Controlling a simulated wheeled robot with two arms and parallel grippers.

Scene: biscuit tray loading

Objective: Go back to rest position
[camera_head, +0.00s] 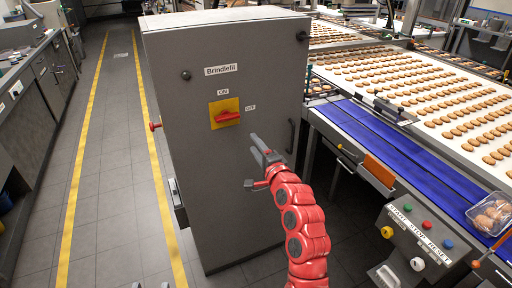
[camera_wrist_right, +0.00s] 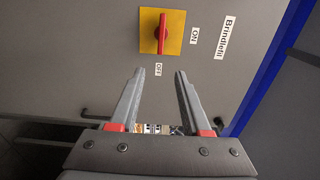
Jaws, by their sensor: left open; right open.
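My right gripper (camera_head: 252,160) is raised in front of the grey cabinet (camera_head: 215,190), with its fingers apart and nothing between them. In the right wrist view, its open fingers (camera_wrist_right: 158,72) point toward the cabinet face, short of the red switch handle (camera_wrist_right: 162,33). That handle (camera_head: 227,117) sits on a yellow plate (camera_head: 215,107) and lies in line with the OFF label (camera_head: 249,107). My left gripper (camera_head: 151,286) shows only as two separated fingertips at the bottom edge; the rest is out of frame.
A conveyor with rows of biscuits (camera_head: 440,90) and a blue belt (camera_head: 400,145) is on the right. A button panel (camera_head: 418,235) and a clear tray of biscuits (camera_head: 490,213) are at lower right. A clear aisle (camera_head: 105,170) with yellow lines runs on the left.

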